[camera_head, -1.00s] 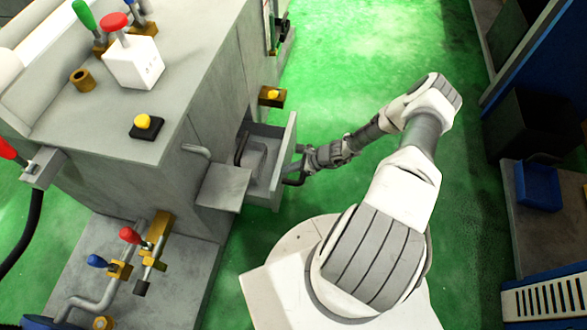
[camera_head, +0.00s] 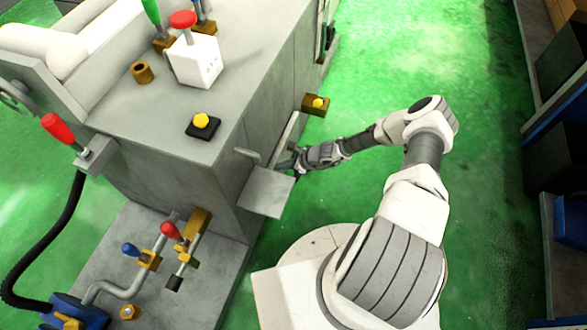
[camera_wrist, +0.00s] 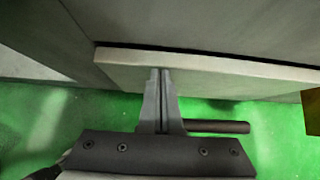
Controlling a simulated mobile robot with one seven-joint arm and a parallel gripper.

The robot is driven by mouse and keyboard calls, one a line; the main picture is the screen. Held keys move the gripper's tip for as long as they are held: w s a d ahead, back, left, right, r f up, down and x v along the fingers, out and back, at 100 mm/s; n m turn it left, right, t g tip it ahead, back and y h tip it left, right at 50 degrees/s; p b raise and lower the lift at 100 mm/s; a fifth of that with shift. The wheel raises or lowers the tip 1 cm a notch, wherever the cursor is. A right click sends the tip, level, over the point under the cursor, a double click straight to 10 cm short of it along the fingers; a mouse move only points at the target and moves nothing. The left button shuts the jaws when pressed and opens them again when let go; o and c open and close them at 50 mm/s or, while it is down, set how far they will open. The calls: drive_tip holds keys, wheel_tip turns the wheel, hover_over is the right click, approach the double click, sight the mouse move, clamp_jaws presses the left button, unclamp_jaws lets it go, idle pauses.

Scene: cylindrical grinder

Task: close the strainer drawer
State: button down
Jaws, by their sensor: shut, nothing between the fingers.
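The strainer drawer's light grey front panel (camera_head: 281,142) shows edge-on in the head view, up against the grey machine's side. In the wrist view the panel (camera_wrist: 205,70) crosses the upper part, with a thin dark line between its top edge and the machine wall. My gripper (camera_wrist: 160,74) is shut and empty, its fingertips overlapping the panel and seemingly touching it. A dark handle bar (camera_wrist: 216,127) sticks out to the right, beside and partly behind the fingers. In the head view my gripper (camera_head: 291,160) is at the drawer front. The drawer's inside is hidden.
A grey ledge (camera_head: 267,192) juts from the machine in front of the drawer. A brass-coloured block with a yellow button (camera_head: 315,104) sits just beyond it. Open green floor (camera_head: 400,70) lies to the right. Dark shelving (camera_head: 560,60) stands at the far right.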

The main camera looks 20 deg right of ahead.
drive_tip(key=shift+w+a, duration=0.6)
drive_tip(key=shift+a, duration=0.25)
drive_tip(key=shift+a+r, duration=0.15)
